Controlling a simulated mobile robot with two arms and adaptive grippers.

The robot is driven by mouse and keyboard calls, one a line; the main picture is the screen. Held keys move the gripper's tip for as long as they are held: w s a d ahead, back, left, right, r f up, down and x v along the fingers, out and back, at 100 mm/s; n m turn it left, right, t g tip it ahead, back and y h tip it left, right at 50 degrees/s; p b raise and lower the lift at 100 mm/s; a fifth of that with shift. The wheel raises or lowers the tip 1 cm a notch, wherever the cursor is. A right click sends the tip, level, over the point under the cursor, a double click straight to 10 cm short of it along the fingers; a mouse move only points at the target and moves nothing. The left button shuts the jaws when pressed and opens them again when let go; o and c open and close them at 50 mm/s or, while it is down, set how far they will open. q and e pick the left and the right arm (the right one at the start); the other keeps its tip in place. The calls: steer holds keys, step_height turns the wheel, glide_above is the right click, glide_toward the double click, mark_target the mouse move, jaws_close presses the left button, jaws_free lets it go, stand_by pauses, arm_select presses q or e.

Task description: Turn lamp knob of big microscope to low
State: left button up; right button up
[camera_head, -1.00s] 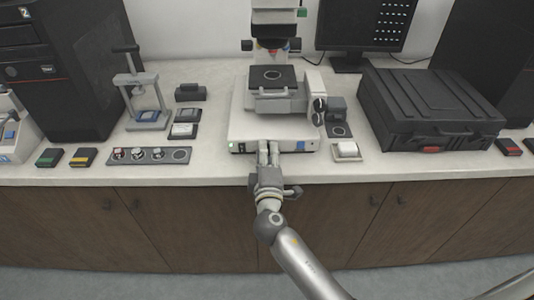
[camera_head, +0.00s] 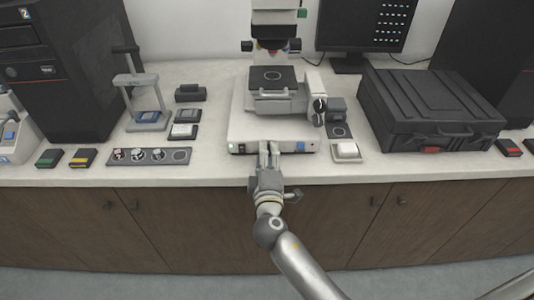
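The big microscope (camera_head: 272,121) stands on the bench in the middle of the head view, with its stage (camera_head: 272,78) above a wide white base. The base's front face carries a small green light, dark switches at its left and a blue part (camera_head: 301,146) at its right. My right gripper (camera_head: 269,148) is at the middle of this front face, fingers pointing at it. The fingers lie close together and cover the part of the face behind them, so the lamp knob cannot be made out. I cannot tell whether they touch or grip anything. My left gripper is not in view.
A black case (camera_head: 428,108) lies to the right and a small white-topped block (camera_head: 346,151) sits right of the base. A strip with several round pieces (camera_head: 149,156) and a small press (camera_head: 142,90) stand to the left. The bench's front edge runs under my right gripper.

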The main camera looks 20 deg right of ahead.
steer(key=v, duration=0.7)
stand_by(0.4)
